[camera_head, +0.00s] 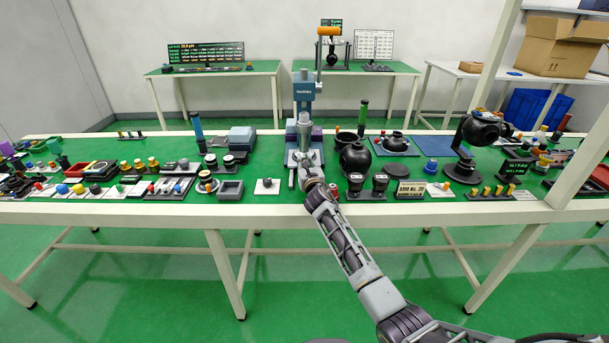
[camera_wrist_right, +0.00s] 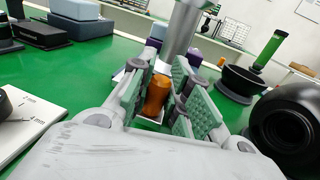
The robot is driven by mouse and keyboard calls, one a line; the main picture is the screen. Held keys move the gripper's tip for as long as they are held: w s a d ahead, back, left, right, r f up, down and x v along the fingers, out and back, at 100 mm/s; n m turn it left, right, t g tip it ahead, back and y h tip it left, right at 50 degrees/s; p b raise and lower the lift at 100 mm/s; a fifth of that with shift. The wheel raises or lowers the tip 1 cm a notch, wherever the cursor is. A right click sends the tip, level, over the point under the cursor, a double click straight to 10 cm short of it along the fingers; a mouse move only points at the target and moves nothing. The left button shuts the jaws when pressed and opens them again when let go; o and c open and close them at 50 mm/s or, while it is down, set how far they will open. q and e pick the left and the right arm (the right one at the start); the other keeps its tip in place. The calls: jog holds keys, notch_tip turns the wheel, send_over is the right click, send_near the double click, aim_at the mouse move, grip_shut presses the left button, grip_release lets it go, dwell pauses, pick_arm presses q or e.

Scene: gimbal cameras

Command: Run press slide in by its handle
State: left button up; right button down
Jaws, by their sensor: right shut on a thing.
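The press (camera_head: 304,92), with a blue-grey head on a column, stands near the middle of the green table. My right gripper (camera_head: 308,168) is at the front of the press base, low over the table. In the right wrist view, the green-padded fingers of my right gripper (camera_wrist_right: 162,98) are on either side of an orange handle (camera_wrist_right: 156,96) and shut on it. The slide itself is mostly hidden by my gripper. My left gripper is not in view.
A white plate with a knob (camera_head: 267,186) lies to the left. Dark cups (camera_head: 380,184) stand at front right.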

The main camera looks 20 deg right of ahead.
aim_at(304, 157)
jog(key=shift+w+d+f+b, duration=0.15)
jog(key=shift+w+b, duration=0.1)
jog(key=shift+w, duration=0.35)
jog(key=shift+w+d+r+b, duration=0.15)
jog(key=shift+w+b, duration=0.15)
jog(key=shift+w, duration=0.35)
jog(key=shift+w+d+f+b, duration=0.15)
jog(key=shift+w+b, duration=0.1)
jog(key=shift+w, duration=0.35)
jog(key=shift+w+d+r, duration=0.1)
jog(key=shift+r, duration=0.2)
jog(key=c, duration=1.7)
grip_release()
jog(key=shift+c, duration=0.2)
jog(key=o, duration=0.4)
jog(key=shift+w+f, duration=0.1)
jog(key=shift+f, duration=0.05)
jog(key=shift+s, duration=0.3)
jog(key=shift+s, duration=0.4)
jog(key=shift+s+a, duration=0.15)
jog(key=shift+s, duration=1.65)
jog(key=shift+s+a, duration=0.2)
jog(key=shift+s, duration=1.55)
jog(key=shift+s+a, duration=0.15)
jog(key=shift+s, duration=1.65)
